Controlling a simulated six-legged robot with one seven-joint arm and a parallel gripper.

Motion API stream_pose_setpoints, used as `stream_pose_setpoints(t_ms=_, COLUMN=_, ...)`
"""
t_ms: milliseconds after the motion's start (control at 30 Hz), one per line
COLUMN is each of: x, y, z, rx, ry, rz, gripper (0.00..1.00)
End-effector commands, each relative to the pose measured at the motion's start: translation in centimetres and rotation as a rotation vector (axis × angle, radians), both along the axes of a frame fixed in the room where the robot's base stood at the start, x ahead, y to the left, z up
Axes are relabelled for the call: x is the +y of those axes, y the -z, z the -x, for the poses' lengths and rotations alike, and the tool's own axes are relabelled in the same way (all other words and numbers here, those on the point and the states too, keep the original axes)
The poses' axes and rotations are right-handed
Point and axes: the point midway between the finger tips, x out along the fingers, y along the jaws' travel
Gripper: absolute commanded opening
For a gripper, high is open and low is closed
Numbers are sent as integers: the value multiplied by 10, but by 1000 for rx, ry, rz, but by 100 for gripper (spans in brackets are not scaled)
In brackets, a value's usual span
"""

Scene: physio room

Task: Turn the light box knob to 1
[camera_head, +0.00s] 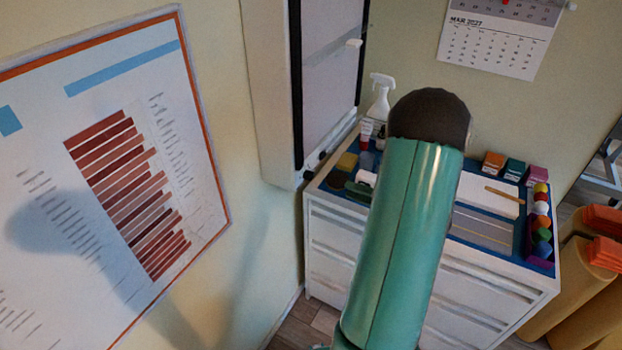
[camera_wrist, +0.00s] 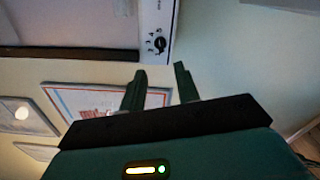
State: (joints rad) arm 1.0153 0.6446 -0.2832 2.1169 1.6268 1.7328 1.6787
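In the wrist view the light box (camera_wrist: 90,22) fills the upper left, a white frame around a panel. Its black round knob (camera_wrist: 158,44) sits on the white strip at the right, with small marks around it; the setting is too small to read. My gripper (camera_wrist: 160,78) is open and empty, its two dark fingers apart below the knob in the picture and not touching it. In the head view the light box (camera_head: 270,95) hangs on the wall, seen edge-on; its knob cannot be made out there. My green arm hides the gripper in that view.
A white drawer cabinet (camera_head: 335,245) stands below the light box, its blue top crowded with a spray bottle (camera_head: 380,98), small boxes, a paper pad and coloured balls (camera_head: 541,208). A framed chart (camera_head: 100,170) hangs at left. Orange and tan rolls (camera_head: 570,290) lie at right.

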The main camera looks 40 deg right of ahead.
Motion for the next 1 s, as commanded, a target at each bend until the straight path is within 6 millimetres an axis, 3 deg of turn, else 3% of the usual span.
stream_pose_setpoints(t_ms=533, x=38, y=0, z=-97, rx=1, ry=-6, rz=2, gripper=32)
stream_pose_setpoints(t_ms=700, x=44, y=0, z=-111, rx=2, ry=-4, rz=2, gripper=32)
stream_pose_setpoints(t_ms=1000, x=45, y=0, z=-113, rx=1, ry=-4, rz=3, gripper=32)
